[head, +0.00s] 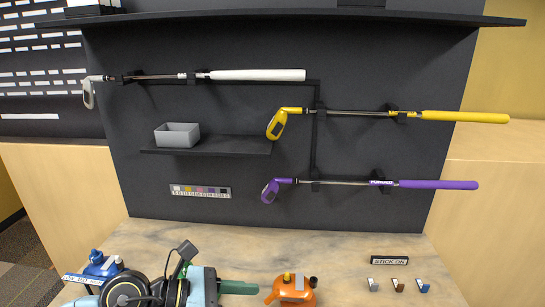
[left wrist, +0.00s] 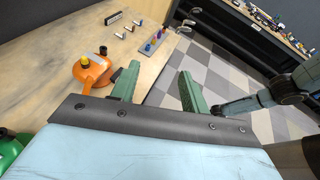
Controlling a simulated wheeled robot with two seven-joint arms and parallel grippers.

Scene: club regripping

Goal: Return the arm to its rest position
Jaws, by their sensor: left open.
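My left gripper (head: 238,287) is low in the head view, over the wooden bench. It also shows in the left wrist view (left wrist: 158,90), where its two green fingers stand wide apart with nothing between them. Part of it is cut off in the head view. Three clubs hang on the dark wall panel: a white-gripped club (head: 258,75) on top, a yellow club (head: 465,117) below it, and a purple club (head: 438,184) lowest. The gripper is apart from all three. My right gripper cannot be made out.
An orange container (head: 291,291) stands just right of my left gripper; it also shows in the left wrist view (left wrist: 93,75). A blue item (head: 100,266) is at the left. Small blocks and a sign (head: 389,260) sit at the right. A grey bin (head: 177,135) is on the shelf.

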